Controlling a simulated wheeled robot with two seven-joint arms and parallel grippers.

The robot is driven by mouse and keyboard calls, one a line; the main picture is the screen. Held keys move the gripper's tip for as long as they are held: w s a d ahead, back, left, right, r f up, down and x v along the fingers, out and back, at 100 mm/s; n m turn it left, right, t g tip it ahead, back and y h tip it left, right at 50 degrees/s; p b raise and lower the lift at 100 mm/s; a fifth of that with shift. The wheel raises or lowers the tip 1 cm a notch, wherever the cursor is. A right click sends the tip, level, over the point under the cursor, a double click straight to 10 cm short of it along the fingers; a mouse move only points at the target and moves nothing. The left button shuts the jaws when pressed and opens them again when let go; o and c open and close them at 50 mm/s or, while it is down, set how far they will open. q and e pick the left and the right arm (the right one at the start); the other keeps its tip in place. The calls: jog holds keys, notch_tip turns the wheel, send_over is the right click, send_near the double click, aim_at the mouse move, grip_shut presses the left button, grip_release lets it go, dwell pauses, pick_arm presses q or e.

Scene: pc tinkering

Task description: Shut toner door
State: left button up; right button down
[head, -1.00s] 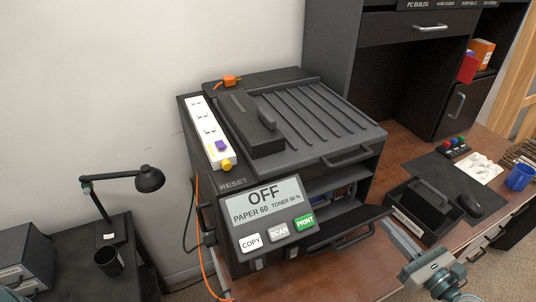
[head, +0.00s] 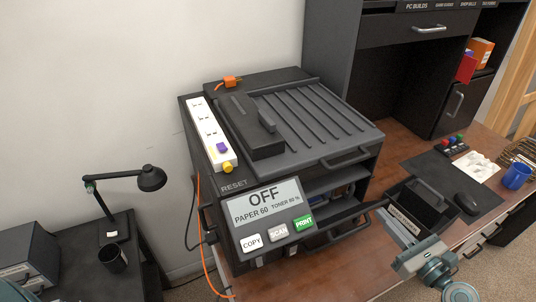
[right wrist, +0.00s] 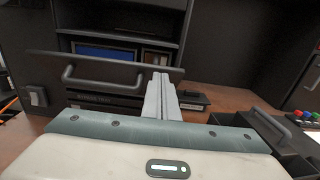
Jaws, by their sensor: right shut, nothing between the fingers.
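The black printer (head: 330,158) stands on the brown desk. Its toner door (head: 358,214) hangs open on the front, tilted outward, with a bar handle along it. The door and handle also show in the right wrist view (right wrist: 110,66), with the open bay behind. My right gripper (head: 382,213) is shut and empty, with its fingertips at the door's right end. In the right wrist view, its fingers (right wrist: 160,80) overlap the door's lower right part; I cannot tell whether they touch. My left gripper is not in view.
A black open bin (head: 425,205) with a handle stands right of the door, close to my right gripper. A mouse (head: 466,204) and a blue mug (head: 516,176) lie farther right. A power strip (head: 211,135) rests on the printer. Bare desk (head: 300,284) shows in front.

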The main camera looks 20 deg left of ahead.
aim_at(377, 203)
jog(key=shift+r, duration=0.1)
dwell(0.3)
jog(key=shift+w+a+r+p, duration=0.6)
jog(key=shift+w+a+p, duration=0.1)
jog(key=shift+p, duration=0.15)
jog(key=shift+r, duration=0.1)
jog(key=shift+w+a+r+p, duration=0.3)
jog(key=shift+w+a+p, duration=0.2)
jog(key=shift+w+a, duration=0.2)
jog(key=shift+w+a+r, duration=0.1)
